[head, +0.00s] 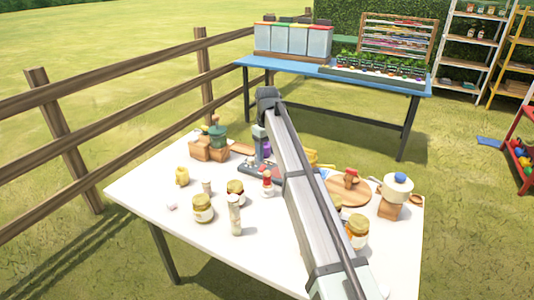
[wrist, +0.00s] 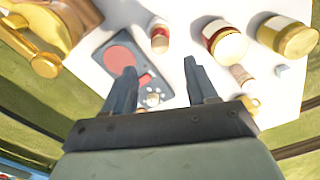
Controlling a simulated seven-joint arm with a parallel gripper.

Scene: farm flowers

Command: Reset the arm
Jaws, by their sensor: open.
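My gripper (wrist: 160,68) is open in the wrist view, its two dark fingers apart with nothing held between them. It points down over a dark grey board with a red round patch (wrist: 124,52). In the head view the board (head: 256,173) lies on the white table (head: 165,225), and my arm rises from the lower right, bends at the top and hangs down over it. The fingertips are hard to make out in the head view. A small pale item (wrist: 153,97) shows between and below the fingers in the wrist view.
Near the board stand a red-topped bottle (head: 267,184), jars (head: 203,208) and a corked bottle (head: 235,215). A green pot (head: 217,135) is back left; a round wooden board (head: 360,195) and white pot (head: 397,187) are right. A blue table (head: 290,67) and wooden fence (head: 120,70) stand behind.

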